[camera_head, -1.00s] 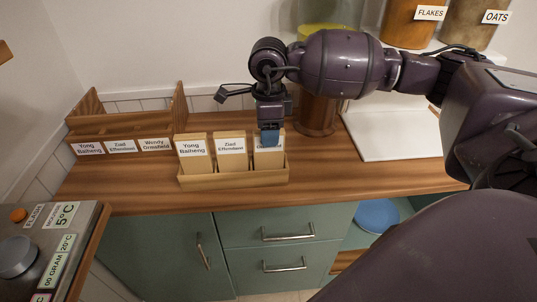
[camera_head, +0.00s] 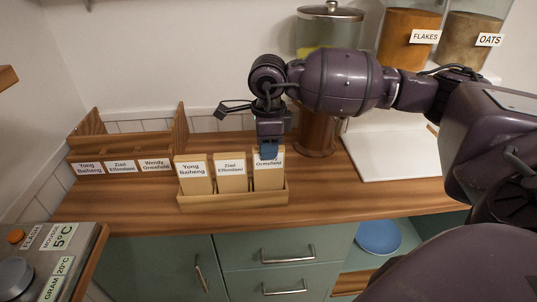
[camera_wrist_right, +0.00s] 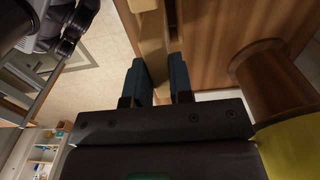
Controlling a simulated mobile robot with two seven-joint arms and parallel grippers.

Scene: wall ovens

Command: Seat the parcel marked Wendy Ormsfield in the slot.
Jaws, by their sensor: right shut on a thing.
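The parcel marked Wendy Ormsfield (camera_head: 268,180) is the tan upright piece at the right end of a small wooden holder (camera_head: 232,199). Its top looks a little higher than its neighbours'; its lower end is hidden behind the holder's front. My right gripper (camera_head: 268,152) is shut on its top edge and covers part of the label. The right wrist view shows the blue fingertips (camera_wrist_right: 159,82) on either side of a tan edge (camera_wrist_right: 153,45). A wooden rack (camera_head: 122,170) at the left has a front label reading Wendy Ormsfield (camera_head: 156,165). My left gripper is not in view.
Parcels marked Yong Baiheng (camera_head: 194,182) and Ziad Effendawi (camera_head: 230,178) stand in the same holder. A brown cylinder (camera_head: 316,132) and white board (camera_head: 392,153) are to the right. An appliance (camera_head: 40,265) is at the front left. Counter between rack and wall is narrow.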

